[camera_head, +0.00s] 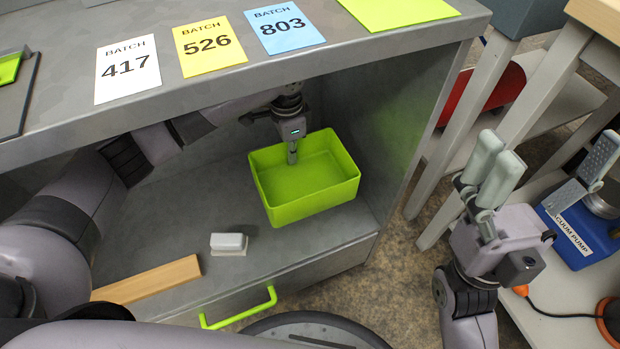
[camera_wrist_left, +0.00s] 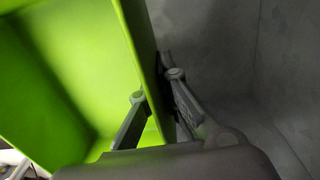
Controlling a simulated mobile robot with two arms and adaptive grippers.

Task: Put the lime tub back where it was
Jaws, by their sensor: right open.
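The lime tub (camera_head: 318,203) is an open, empty rectangular tub inside the grey cabinet's lower bay, above the shelf. I cannot tell whether it touches the shelf. My left gripper (camera_head: 292,157) reaches in beneath the counter and is at the tub's back left wall. In the left wrist view, the tub (camera_wrist_left: 50,70) fills the left side, and my left gripper (camera_wrist_left: 157,88) has one finger inside and one outside the wall, closed on it. My right gripper (camera_head: 502,148) is open and empty at the right, outside the cabinet, fingers pointing up.
Cards marked 417 (camera_head: 128,84), 526 (camera_head: 208,46) and 803 (camera_head: 284,28) lie on the counter. On the shelf (camera_head: 180,235) are a white block (camera_head: 229,242) and a wooden strip (camera_head: 150,280). A blue vacuum pump (camera_head: 580,233) stands at the right.

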